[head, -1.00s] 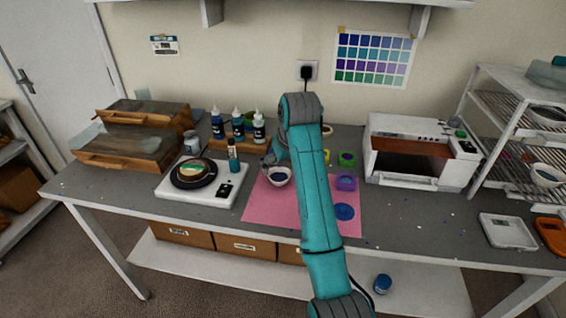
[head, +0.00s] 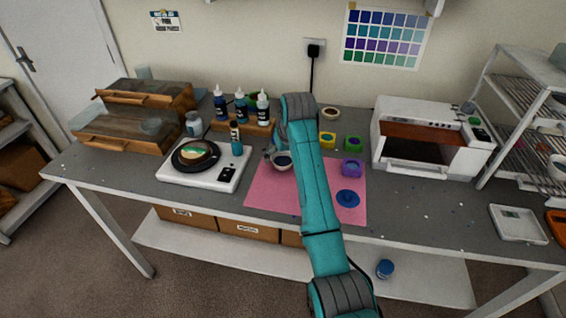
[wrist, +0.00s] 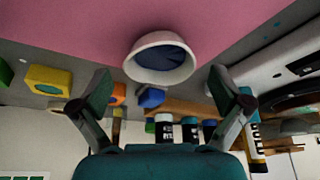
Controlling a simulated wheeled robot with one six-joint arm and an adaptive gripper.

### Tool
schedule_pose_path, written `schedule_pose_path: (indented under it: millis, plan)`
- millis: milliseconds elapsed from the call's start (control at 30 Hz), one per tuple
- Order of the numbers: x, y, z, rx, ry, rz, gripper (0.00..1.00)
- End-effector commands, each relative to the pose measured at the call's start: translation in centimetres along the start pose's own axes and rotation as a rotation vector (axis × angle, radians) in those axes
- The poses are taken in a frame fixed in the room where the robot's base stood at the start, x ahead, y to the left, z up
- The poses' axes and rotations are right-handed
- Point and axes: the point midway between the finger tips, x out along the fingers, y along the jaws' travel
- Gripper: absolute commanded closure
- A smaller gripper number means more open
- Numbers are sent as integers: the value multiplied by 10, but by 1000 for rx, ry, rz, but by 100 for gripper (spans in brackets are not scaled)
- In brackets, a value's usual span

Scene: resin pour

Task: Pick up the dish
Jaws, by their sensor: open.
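A white dish (head: 282,165) with dark blue content stands upright on the pink mat (head: 262,195), toward its back left. In the wrist view the dish (wrist: 160,74) sits centred ahead of the fingers, its blue inside partly showing. My gripper (wrist: 162,88) is open, one finger to each side of the dish, with nothing held. In the head view my gripper (head: 273,153) is low beside the dish, and my arm hides part of the mat. I cannot tell whether a finger touches the dish.
Dropper bottles (head: 241,105) stand in a wooden rack behind. A white device with a black turntable (head: 195,155) is to the left. Coloured moulds (head: 353,166) and a blue disc (head: 348,198) lie right of my arm. A white oven (head: 430,140) stands further right.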

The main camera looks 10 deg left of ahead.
Motion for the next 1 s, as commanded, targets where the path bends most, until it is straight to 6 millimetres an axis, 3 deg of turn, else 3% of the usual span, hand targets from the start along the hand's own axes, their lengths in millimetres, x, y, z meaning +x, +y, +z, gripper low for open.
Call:
schedule_pose_path:
  millis: [200, 467, 700, 1000]
  plan:
    - [23, 0, 0, 0, -1, 0, 0]
    - [25, 0, 0, 0, 1, 0, 0]
    - [25, 0, 0, 0, 1, 0, 57]
    - [24, 0, -1, 0, 2, 0, 59]
